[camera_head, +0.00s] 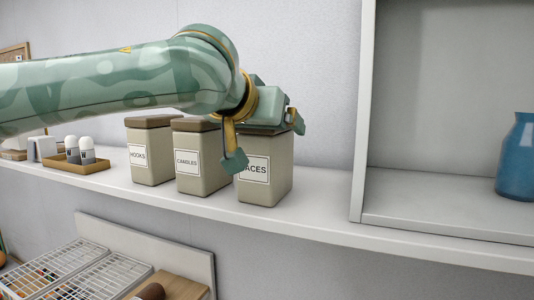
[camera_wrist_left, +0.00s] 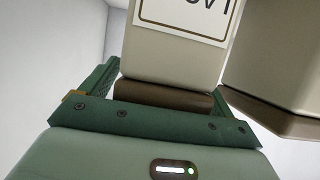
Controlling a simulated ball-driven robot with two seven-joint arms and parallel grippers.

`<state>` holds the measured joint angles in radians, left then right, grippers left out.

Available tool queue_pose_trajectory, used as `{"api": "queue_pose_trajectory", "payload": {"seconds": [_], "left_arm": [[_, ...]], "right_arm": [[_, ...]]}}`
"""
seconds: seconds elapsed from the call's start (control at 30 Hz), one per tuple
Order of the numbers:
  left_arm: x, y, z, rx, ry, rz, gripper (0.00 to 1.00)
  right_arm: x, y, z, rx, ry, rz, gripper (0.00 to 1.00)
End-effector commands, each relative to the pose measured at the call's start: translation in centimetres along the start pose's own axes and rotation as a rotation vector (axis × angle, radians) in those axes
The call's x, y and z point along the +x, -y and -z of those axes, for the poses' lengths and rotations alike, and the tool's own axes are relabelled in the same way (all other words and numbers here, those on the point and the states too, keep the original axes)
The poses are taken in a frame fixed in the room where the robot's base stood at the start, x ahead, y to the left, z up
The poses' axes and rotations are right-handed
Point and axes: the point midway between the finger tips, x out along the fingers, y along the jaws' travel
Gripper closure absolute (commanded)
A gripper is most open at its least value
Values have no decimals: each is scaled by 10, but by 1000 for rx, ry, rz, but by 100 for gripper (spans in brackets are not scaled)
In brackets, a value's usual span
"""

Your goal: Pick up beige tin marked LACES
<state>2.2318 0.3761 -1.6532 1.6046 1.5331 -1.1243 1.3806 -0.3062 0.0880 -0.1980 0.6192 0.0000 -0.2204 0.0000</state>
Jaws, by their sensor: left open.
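The beige tin marked LACES (camera_head: 266,188) stands upright on the white shelf, rightmost of three like tins. The first letter of its label is covered by a finger. My left gripper (camera_head: 266,141) is at the top of this tin, open, with one finger at its front left and the other at its right. In the left wrist view the tin (camera_wrist_left: 172,55) appears upside down, with its brown lid between the jaws of the gripper (camera_wrist_left: 163,88). Whether the fingers touch the tin I cannot tell. My right gripper is not in view.
The CANDLES tin (camera_head: 201,168) stands close to the left, with the HOOKS tin (camera_head: 150,157) beyond it. A tray (camera_head: 88,168) with shakers is further left. An upright panel (camera_head: 362,120) rises to the right. A blue vase (camera_head: 516,160) stands beyond it.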

Motion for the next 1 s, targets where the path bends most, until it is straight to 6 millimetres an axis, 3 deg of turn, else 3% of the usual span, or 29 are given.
{"api": "queue_pose_trajectory", "payload": {"seconds": [0.07,0.1,0.3,0.37,0.67,0.83,1.0], "left_arm": [[0,0,0,0,0,0,12],[0,0,0,0,0,0,17],[-1,0,0,0,0,0,73],[-1,0,1,0,-2,0,85],[-2,0,4,1,-3,0,85],[-10,-1,22,-2,-5,-1,85],[-49,-20,52,2,-8,-2,85]], "right_arm": [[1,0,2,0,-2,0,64],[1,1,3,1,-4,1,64],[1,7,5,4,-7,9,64],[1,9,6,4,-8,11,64],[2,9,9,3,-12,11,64],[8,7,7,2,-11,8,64],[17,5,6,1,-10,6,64]]}}
